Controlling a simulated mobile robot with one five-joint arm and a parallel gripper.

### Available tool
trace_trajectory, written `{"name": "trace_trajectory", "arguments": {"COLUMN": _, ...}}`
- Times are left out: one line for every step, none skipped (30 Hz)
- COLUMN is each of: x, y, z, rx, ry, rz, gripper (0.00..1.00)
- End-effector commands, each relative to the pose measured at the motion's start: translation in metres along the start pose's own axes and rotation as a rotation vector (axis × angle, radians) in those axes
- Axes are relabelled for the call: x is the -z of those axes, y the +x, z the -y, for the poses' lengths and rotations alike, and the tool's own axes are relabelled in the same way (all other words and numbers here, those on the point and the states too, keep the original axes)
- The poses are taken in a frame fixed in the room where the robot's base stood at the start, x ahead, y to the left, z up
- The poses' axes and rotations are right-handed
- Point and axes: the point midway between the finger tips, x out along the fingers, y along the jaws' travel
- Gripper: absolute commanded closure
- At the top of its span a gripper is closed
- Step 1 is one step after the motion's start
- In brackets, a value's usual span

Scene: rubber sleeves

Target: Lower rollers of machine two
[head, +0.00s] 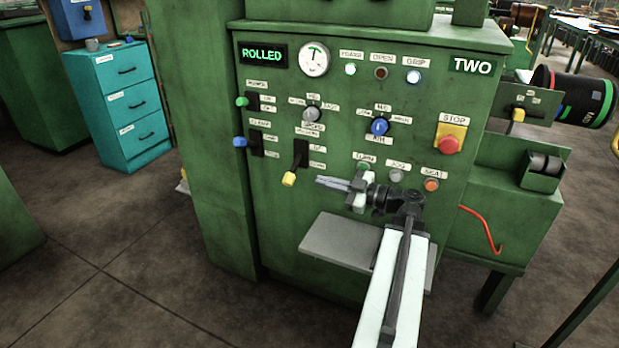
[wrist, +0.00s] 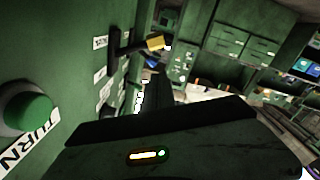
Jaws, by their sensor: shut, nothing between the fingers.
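Machine two (head: 220,150) is a tall green cabinet with a "TWO" plate (head: 472,66) and a lit display (head: 263,54) reading "ROLLED". On its front, a black lever with a yellow knob (head: 289,180) sits in a dark slot; its small side labels look like up and down, and the knob is at the lower end. The same yellow knob shows in the wrist view (wrist: 155,42). My gripper (head: 318,183) is shut and empty, pointing left in front of the panel, just right of the knob and apart from it. In the wrist view, my dark fingers (wrist: 160,85) point ahead.
A green "TURN" button (wrist: 28,108) is close on the left in the wrist view. A grey shelf (head: 340,243) juts out below my gripper. Other knobs, a red stop button (head: 448,145) and a blue-handled lever (head: 240,142) surround it. Teal drawers (head: 120,105) stand left; the floor between is clear.

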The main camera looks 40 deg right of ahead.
Motion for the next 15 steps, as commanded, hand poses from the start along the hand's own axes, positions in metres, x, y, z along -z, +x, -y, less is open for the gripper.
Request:
{"name": "trace_trajectory", "arguments": {"x": -0.001, "y": -0.012, "z": -0.001, "rx": -0.003, "ry": 0.000, "rz": 0.001, "gripper": 1.00}}
{"name": "trace_trajectory", "arguments": {"x": -0.001, "y": -0.018, "z": -0.001, "rx": -0.003, "ry": 0.000, "rz": 0.001, "gripper": 1.00}}
{"name": "trace_trajectory", "arguments": {"x": -0.001, "y": -0.025, "z": 0.000, "rx": -0.003, "ry": 0.000, "rz": 0.001, "gripper": 1.00}}
{"name": "trace_trajectory", "arguments": {"x": -0.001, "y": -0.029, "z": -0.001, "rx": -0.002, "ry": 0.000, "rz": 0.001, "gripper": 1.00}}
{"name": "trace_trajectory", "arguments": {"x": -0.001, "y": -0.033, "z": -0.001, "rx": -0.002, "ry": 0.000, "rz": 0.001, "gripper": 1.00}}
{"name": "trace_trajectory", "arguments": {"x": -0.001, "y": -0.037, "z": -0.001, "rx": -0.002, "ry": 0.000, "rz": 0.001, "gripper": 1.00}}
{"name": "trace_trajectory", "arguments": {"x": -0.001, "y": -0.040, "z": -0.001, "rx": -0.001, "ry": 0.000, "rz": 0.000, "gripper": 1.00}}
{"name": "trace_trajectory", "arguments": {"x": -0.001, "y": -0.042, "z": -0.001, "rx": -0.001, "ry": 0.000, "rz": 0.000, "gripper": 1.00}}
{"name": "trace_trajectory", "arguments": {"x": 0.000, "y": -0.044, "z": 0.000, "rx": -0.001, "ry": 0.000, "rz": 0.000, "gripper": 1.00}}
{"name": "trace_trajectory", "arguments": {"x": 0.000, "y": -0.045, "z": 0.000, "rx": -0.001, "ry": 0.000, "rz": 0.000, "gripper": 1.00}}
{"name": "trace_trajectory", "arguments": {"x": 0.000, "y": -0.045, "z": 0.000, "rx": -0.001, "ry": 0.000, "rz": 0.000, "gripper": 1.00}}
{"name": "trace_trajectory", "arguments": {"x": 0.000, "y": -0.046, "z": 0.000, "rx": -0.001, "ry": 0.000, "rz": 0.000, "gripper": 1.00}}
{"name": "trace_trajectory", "arguments": {"x": 0.000, "y": -0.046, "z": 0.000, "rx": -0.001, "ry": 0.000, "rz": 0.000, "gripper": 1.00}}
{"name": "trace_trajectory", "arguments": {"x": 0.000, "y": -0.046, "z": 0.000, "rx": -0.001, "ry": 0.000, "rz": 0.000, "gripper": 1.00}}
{"name": "trace_trajectory", "arguments": {"x": 0.000, "y": -0.046, "z": 0.000, "rx": -0.001, "ry": 0.000, "rz": 0.000, "gripper": 1.00}}
